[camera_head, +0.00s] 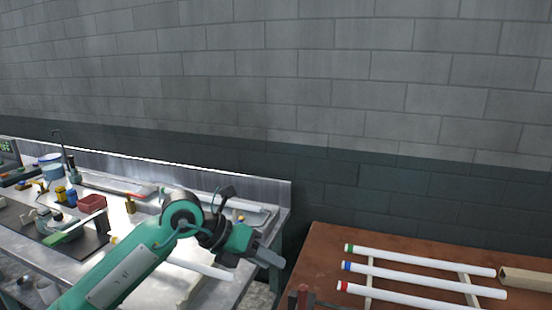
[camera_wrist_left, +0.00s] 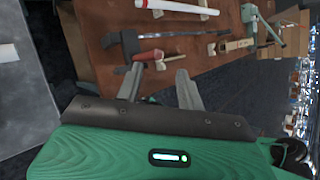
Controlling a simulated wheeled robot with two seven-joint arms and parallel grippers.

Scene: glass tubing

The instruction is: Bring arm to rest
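My left arm comes in from the lower left of the head view and reaches over the right end of the metal bench. Its gripper (camera_head: 268,257) points right, toward the brown table. In the left wrist view the two grey fingers of this gripper (camera_wrist_left: 157,82) stand apart with nothing between them, so it is open and empty. A red-handled tool (camera_wrist_left: 148,56) lies on the table beyond the fingertips. My right gripper is in neither view.
Three white tubes with green (camera_head: 420,261), blue (camera_head: 425,279) and red (camera_head: 400,296) ends lie on the brown table (camera_head: 325,240). A wooden block (camera_head: 525,280) is at their right. The metal bench (camera_head: 135,275) holds a red bin (camera_head: 92,204) and a blue-and-white container (camera_head: 51,168).

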